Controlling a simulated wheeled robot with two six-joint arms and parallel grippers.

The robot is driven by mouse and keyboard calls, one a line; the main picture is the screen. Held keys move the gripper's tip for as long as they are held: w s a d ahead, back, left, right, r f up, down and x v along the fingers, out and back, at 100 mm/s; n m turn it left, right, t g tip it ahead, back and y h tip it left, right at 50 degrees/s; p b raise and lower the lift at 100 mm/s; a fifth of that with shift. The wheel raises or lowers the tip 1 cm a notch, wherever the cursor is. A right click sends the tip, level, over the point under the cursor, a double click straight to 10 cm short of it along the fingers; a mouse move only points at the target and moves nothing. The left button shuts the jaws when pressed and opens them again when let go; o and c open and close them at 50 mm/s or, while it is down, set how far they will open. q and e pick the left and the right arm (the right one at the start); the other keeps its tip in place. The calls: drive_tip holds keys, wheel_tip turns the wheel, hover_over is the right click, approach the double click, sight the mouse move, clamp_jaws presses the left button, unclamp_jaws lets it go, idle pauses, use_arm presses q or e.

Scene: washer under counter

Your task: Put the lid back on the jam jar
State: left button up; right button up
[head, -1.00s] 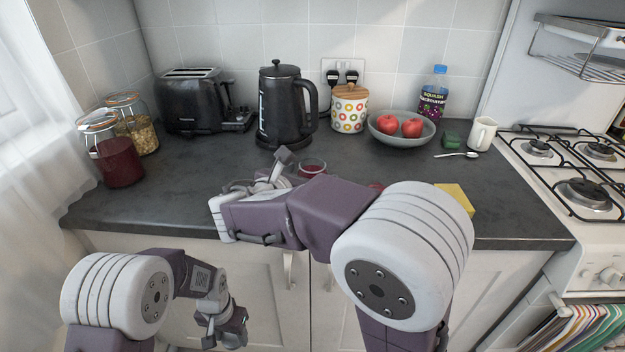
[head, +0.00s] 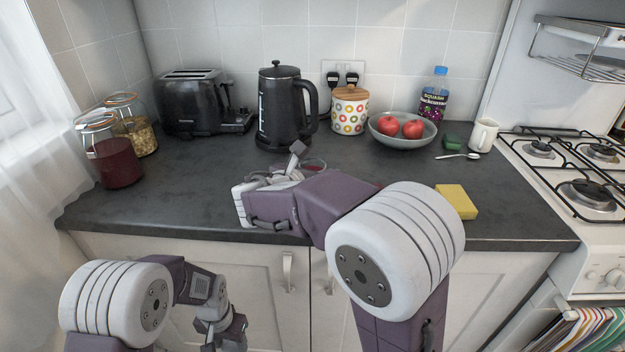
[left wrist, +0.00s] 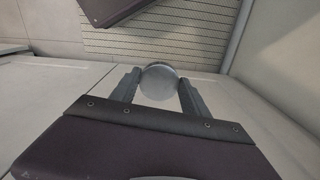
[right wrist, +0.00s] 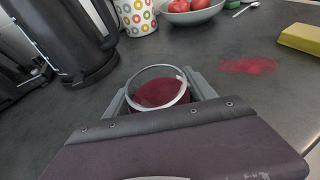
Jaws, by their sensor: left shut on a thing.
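The open glass jam jar (right wrist: 160,92), with red jam inside, stands upright on the counter in the right wrist view. My right gripper (right wrist: 158,88) is open around it, one finger on each side; small gaps are hard to judge. In the head view my own right arm mostly hides the jar. My left gripper (head: 224,335) is low in front of the cupboard doors. In the left wrist view it is shut on a round grey lid (left wrist: 160,82), held by its edges.
A red smear (right wrist: 248,65) lies on the counter near a yellow sponge (head: 456,202). Behind stand a black kettle (head: 282,108), a toaster (head: 190,103), a patterned canister (head: 348,112) and a fruit bowl (head: 402,138). Clip-top jars (head: 115,160) stand left. The left-centre counter is clear.

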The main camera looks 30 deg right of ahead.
sight(317, 156)
clamp_jaws()
drive_tip(key=shift+r, duration=0.1)
